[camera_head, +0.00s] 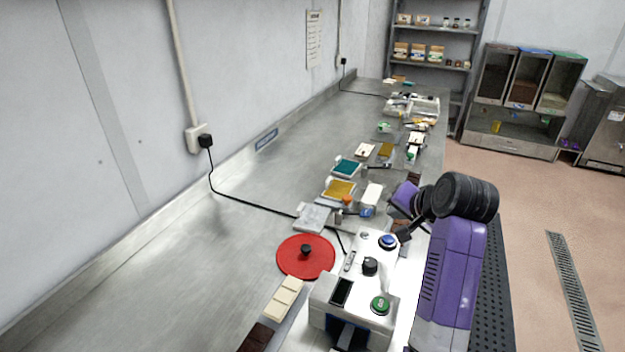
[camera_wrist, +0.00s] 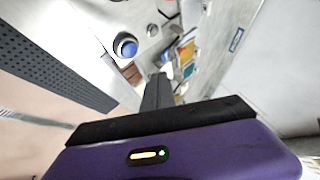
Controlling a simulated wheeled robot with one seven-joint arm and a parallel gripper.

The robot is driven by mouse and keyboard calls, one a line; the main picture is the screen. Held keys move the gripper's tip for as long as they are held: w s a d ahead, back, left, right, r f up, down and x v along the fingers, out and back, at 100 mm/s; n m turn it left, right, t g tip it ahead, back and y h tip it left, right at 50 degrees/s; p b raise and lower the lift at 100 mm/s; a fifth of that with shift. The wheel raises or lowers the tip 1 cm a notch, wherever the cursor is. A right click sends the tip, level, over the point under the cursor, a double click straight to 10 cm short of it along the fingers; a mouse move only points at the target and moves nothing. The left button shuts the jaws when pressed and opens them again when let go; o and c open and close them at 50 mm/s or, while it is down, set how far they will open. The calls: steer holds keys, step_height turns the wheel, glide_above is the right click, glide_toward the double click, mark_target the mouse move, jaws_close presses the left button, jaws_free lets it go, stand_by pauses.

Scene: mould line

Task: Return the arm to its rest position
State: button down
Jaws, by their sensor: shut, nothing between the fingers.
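My gripper (camera_wrist: 158,90) is shut and empty in the wrist view, its dark fingers together above the purple hand. In the head view my purple arm rises at the right of the bench, with its black joint bent. The hand hangs over the bench side, close to the white machine (camera_head: 325,307) with a green button, a black knob and a blue button (camera_head: 388,241). The blue button (camera_wrist: 125,46) also shows in the wrist view, left of the fingers. The fingertips are hard to make out in the head view, and contact with anything there cannot be told.
A red lid (camera_head: 290,262) lies left of the machine, near cream bars (camera_head: 284,297). Coloured moulds and small tools, including a yellow mould (camera_head: 340,190) and a teal one (camera_head: 347,167), spread along the steel bench (camera_head: 240,240). The bench's left part is clear. Dispensers (camera_head: 527,95) stand far right.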

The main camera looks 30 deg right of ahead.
steer(key=w+d+r+n+t+h, duration=0.1)
steer(key=w+d+r+t+h, duration=0.2)
steer(key=r, duration=0.4)
steer(key=s+a+f+n+t+y, duration=0.1)
steer(key=s+a+f+n+y, duration=0.1)
steer(key=s+a+f, duration=0.3)
steer(key=s+a+f+n+t+y+b, duration=0.1)
steer(key=s+a+f+n, duration=0.4)
steer(key=s+a, duration=0.8)
steer(key=s+a+f+n+t+y+b, duration=0.1)
steer(key=s+a+f+n, duration=0.3)
steer(key=s, duration=2)
steer(key=a+f+y, duration=0.1)
steer(key=a, duration=0.4)
steer(key=shift+a+y, duration=0.3)
steer(key=shift+a, duration=0.05)
steer(key=shift+s, duration=0.1)
